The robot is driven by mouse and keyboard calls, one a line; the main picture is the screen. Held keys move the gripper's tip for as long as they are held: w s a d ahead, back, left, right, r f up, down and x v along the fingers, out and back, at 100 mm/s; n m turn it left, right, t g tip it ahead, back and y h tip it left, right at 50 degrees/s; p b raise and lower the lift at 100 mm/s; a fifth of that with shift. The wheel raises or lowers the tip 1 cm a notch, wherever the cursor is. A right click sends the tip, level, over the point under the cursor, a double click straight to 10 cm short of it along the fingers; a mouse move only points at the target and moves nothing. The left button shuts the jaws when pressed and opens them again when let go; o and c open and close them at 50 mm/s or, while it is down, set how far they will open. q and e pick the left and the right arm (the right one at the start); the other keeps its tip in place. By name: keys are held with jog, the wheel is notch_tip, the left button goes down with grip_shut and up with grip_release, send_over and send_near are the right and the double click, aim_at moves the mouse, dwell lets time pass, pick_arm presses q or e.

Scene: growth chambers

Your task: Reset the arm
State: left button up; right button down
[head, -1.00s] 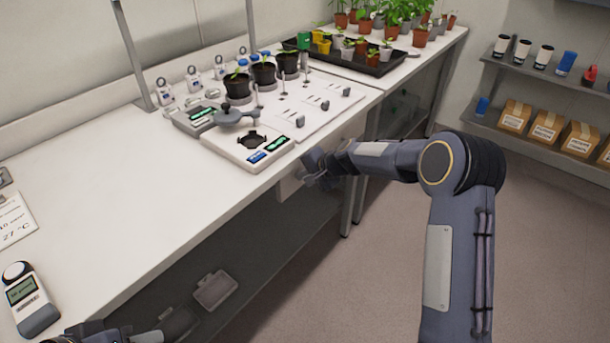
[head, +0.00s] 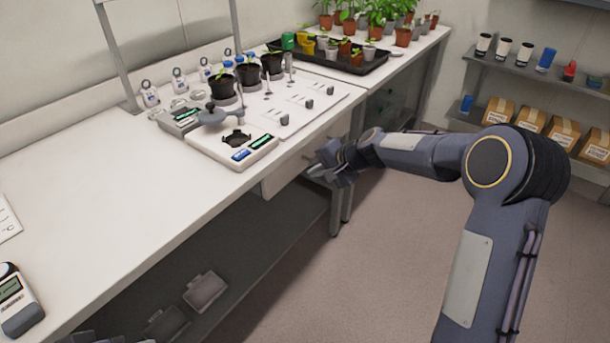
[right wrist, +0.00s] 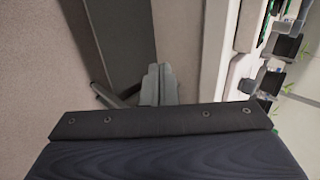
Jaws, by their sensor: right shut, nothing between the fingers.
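My right arm comes in from the right of the head view, bent at a large elbow joint. Its gripper (head: 318,172) is beside the bench front, by a pale drawer box below the bench top. In the right wrist view the two grey fingers (right wrist: 159,86) lie together, shut with nothing between them. Only slivers of my left arm show at the bottom left edge of the head view, and its finger opening cannot be made out.
The white bench (head: 110,190) carries a balance-like device (head: 235,145), black pots (head: 248,75), a white panel (head: 310,95) and a handheld meter (head: 18,300). A plant tray (head: 345,62) stands behind. Shelves (head: 545,70) with boxes are at the right. The floor (head: 360,270) is clear.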

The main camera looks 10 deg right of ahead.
jog(key=s+d+r+n+p, duration=0.1)
jog(key=s+r+n+p, duration=0.15)
jog(key=s+r, duration=0.65)
jog(key=s+d+r+n+p, duration=0.25)
jog(key=s+r, duration=0.35)
jog(key=s, duration=0.5)
jog(key=s+n+g+h+p, duration=0.1)
jog(key=s+p, duration=0.4)
jog(key=s, duration=1.4)
jog(key=shift+s+a+n+h, duration=0.2)
jog(key=shift+a+n+h, duration=0.4)
jog(key=shift+n, duration=0.5)
jog(key=shift+d, duration=0.15)
